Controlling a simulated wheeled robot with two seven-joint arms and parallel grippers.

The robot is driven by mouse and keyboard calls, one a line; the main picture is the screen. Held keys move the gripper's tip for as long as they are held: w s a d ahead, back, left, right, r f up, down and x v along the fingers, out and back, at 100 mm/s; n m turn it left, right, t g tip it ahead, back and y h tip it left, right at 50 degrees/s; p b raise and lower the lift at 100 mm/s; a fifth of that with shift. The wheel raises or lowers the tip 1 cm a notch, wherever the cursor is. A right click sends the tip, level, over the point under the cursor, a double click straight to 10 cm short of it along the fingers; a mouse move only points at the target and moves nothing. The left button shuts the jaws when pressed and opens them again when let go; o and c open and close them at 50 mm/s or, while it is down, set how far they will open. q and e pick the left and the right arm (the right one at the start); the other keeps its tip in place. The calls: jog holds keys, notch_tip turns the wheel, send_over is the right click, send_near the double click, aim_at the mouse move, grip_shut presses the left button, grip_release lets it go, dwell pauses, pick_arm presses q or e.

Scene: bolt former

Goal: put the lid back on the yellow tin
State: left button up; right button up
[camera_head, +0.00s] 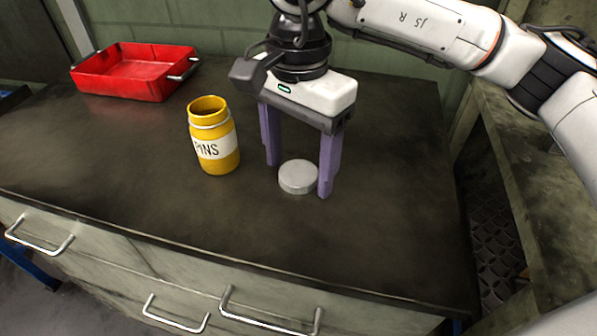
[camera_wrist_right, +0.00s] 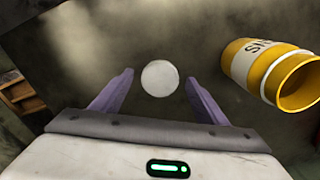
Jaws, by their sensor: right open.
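The yellow tin (camera_head: 214,137) stands upright and open on the dark worktop, with a white label reading "PINS". It also shows at the right of the right wrist view (camera_wrist_right: 262,66). The lid (camera_head: 298,176), a round pale grey disc, lies flat on the worktop to the right of the tin. In the right wrist view the lid (camera_wrist_right: 160,78) is centred between the fingertips. My right gripper (camera_head: 299,178) points down over the lid, open, its purple fingers on either side with gaps. Its fingers also show in the right wrist view (camera_wrist_right: 158,84). My left gripper is not in view.
A red tray (camera_head: 133,88) with metal handles stands at the back left of the worktop (camera_head: 110,165). The front and right of the worktop are clear. Drawers with metal handles (camera_head: 268,318) are below the front edge.

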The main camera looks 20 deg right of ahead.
aim_at(298, 172)
jog(key=c, duration=1.1)
notch_tip(298, 172, up, 10)
jog(key=shift+p, duration=0.75)
